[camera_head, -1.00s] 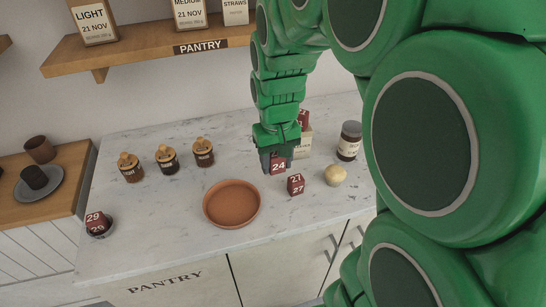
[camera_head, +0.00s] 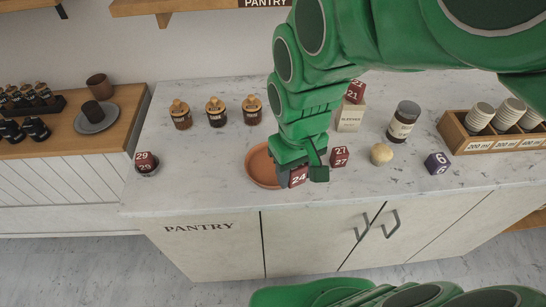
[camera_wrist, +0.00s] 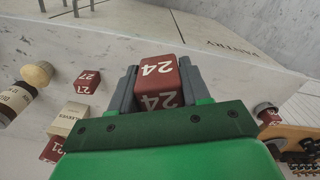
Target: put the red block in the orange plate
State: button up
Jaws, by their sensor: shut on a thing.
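My gripper (camera_head: 300,175) is shut on a red block marked 24 (camera_head: 298,179). In the wrist view the block (camera_wrist: 157,72) sits between the two grey fingers. The orange plate (camera_head: 257,170), a round shallow dish, stands on the marble counter; my gripper and arm cover its right part in the head view. The block appears at or over the plate's right edge; its height above it is hard to tell. The plate does not show in the wrist view.
The 21 block rests on a sleeves box (camera_head: 350,117). A dark jar (camera_head: 403,121), a pale ball (camera_head: 381,154), a purple block (camera_head: 437,163) and a cup crate (camera_head: 465,144) stand to the right. Several small jars (camera_head: 216,112) stand behind the plate. The counter's left front is clear.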

jog(key=w+a+f, duration=0.2)
jog(key=w+f, duration=0.2)
jog(key=w, duration=0.5)
send_over(273, 167)
jog(key=shift+s+d+f, duration=0.1)
jog(key=shift+s+f, duration=0.05)
jog(key=shift+f, duration=2.55)
jog(key=shift+w+f, duration=0.2)
jog(key=shift+f, duration=1.6)
jog(key=shift+f, duration=0.1)
jog(key=o, duration=1.1)
jog(key=shift+c, duration=0.2)
